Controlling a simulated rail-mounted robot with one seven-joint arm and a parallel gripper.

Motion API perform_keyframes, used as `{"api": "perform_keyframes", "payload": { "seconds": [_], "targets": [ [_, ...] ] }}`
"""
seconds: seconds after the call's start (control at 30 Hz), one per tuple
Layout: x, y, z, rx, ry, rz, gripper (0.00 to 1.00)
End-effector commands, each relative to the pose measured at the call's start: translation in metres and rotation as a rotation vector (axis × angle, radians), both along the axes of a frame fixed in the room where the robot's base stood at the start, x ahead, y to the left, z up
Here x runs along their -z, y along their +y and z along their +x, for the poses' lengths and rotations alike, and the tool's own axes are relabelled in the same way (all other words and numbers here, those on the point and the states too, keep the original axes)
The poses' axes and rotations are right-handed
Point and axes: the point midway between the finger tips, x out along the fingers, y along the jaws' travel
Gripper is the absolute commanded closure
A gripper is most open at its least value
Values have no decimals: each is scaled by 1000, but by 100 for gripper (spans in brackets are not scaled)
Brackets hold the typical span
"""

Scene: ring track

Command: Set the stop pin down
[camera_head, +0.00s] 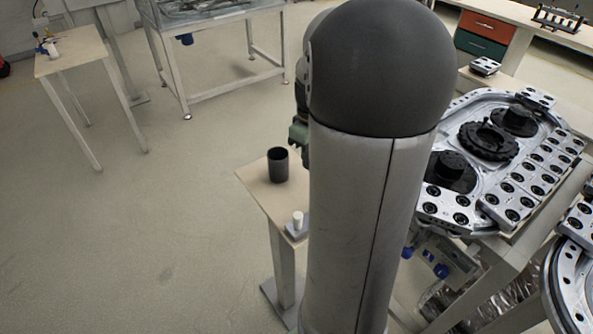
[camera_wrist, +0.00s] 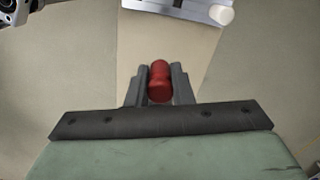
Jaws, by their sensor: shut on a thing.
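The stop pin (camera_wrist: 160,82) appears as a red, rounded piece between the two dark fingers of my gripper (camera_wrist: 160,84) in the wrist view. The fingers are shut on it from both sides. Behind it lies the pale top of a small table (camera_wrist: 135,40). I cannot tell whether the pin touches the table. In the head view my own arm hides the fingers and the pin. The small table (camera_head: 250,177) shows there to the left of my arm.
A dark cup (camera_head: 278,165) stands on the small table. A white peg (camera_head: 297,220) stands on a metal plate near its front corner; the peg also shows in the wrist view (camera_wrist: 221,14). The ring track (camera_head: 468,215) with dark round parts lies right.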

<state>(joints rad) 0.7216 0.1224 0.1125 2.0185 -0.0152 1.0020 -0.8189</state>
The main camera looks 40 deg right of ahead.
Motion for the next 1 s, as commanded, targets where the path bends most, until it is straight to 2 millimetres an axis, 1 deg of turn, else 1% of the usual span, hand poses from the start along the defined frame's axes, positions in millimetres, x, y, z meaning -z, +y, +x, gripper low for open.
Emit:
{"api": "perform_keyframes", "payload": {
  "seconds": [0.03,0.17,0.2,0.3,0.4,0.5,0.7,0.9,1.0],
  "targets": [
    [5,-5,13,-1,4,4,100],
    [19,-17,43,-1,3,3,100],
    [26,-19,51,-2,4,4,100],
    [47,-25,65,-1,4,3,100],
    [62,-30,77,0,2,3,100],
    [71,-33,84,1,1,1,100],
    [82,-36,92,0,1,0,100],
    [110,-36,91,1,1,1,100],
    [112,-36,91,1,0,-1,100]
  ]
}}
